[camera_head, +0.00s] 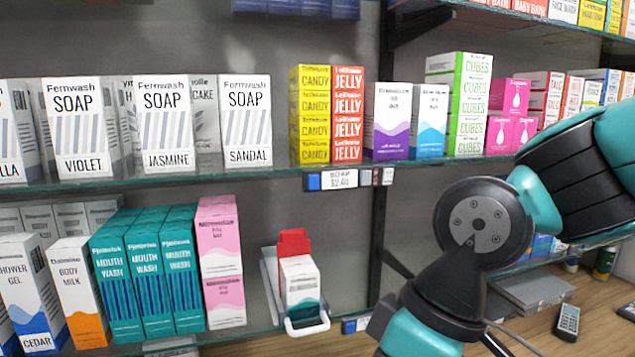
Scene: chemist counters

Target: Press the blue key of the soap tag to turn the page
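The soap tag (340,179) is a small white label in a dark holder on the front edge of the upper glass shelf. It reads SOAP with a price below that is too small to read surely. Its blue key (313,182) is at its left end, with small keys at its right end. The tag faces me and nothing covers it. My arm fills the right side and runs down to the bottom edge, right of and below the tag. My gripper is not in view, so its opening and hold cannot be seen.
Soap boxes (244,120) and candy boxes (309,115) stand above the tag. Below are mouthwash boxes (117,285), a pink stack (221,262) and a white-handled pusher tray (306,328). A dark shelf upright (378,225) stands right of the tag. A card terminal (567,322) lies on the wooden counter.

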